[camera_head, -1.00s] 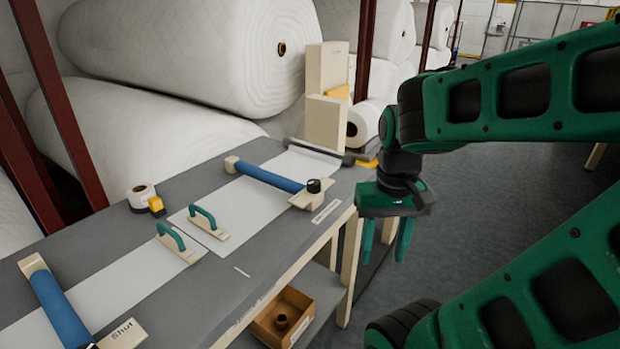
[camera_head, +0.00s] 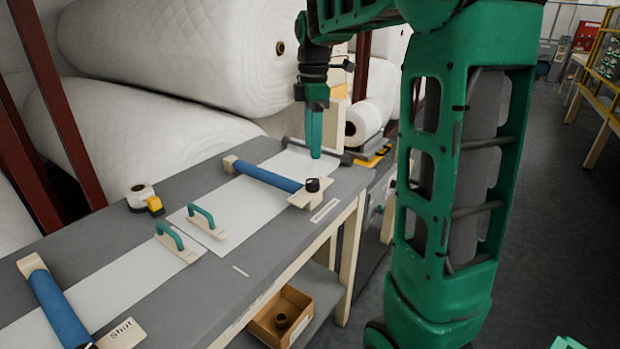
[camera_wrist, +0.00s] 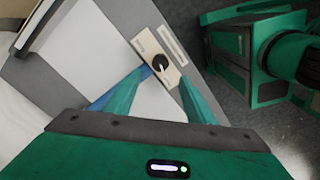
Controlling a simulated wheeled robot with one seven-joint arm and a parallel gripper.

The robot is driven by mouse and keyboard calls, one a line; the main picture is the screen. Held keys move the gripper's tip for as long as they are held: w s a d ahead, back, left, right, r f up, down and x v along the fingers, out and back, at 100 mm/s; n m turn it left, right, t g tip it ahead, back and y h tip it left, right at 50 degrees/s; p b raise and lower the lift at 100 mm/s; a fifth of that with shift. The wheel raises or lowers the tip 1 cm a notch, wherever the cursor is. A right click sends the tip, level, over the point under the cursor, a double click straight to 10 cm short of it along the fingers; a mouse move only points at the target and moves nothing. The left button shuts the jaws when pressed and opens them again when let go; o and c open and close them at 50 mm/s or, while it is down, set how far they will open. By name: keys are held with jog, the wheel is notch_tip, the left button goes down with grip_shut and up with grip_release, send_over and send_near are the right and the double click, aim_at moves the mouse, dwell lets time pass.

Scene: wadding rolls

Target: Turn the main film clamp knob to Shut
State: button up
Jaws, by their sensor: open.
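The clamp knob (camera_head: 312,185) is a small black knob on a cream block (camera_head: 306,198) at the right end of a blue roller clamp (camera_head: 268,180) on the far part of the table. In the wrist view the knob (camera_wrist: 160,63) has a white pointer line and sits on its cream plate (camera_wrist: 152,50), beyond the fingertips. My gripper (camera_head: 315,155) points down above the far end of the table, behind the knob in the head view. In the wrist view its two fingers (camera_wrist: 160,78) are spread with nothing between them. The lettering on the knob's plate is too small to read.
The grey table (camera_head: 262,233) carries white film, two teal-handled blocks (camera_head: 205,220), a tape roll (camera_head: 140,195) and a second blue clamp (camera_head: 58,310) with a plate reading "Shut" (camera_head: 122,335). Floor is open at right.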

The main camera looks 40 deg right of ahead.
aim_at(312, 180)
notch_tip(312, 180, down, 11)
jog(key=shift+r, duration=0.2)
dwell(0.3)
jog(key=c, duration=1.1)
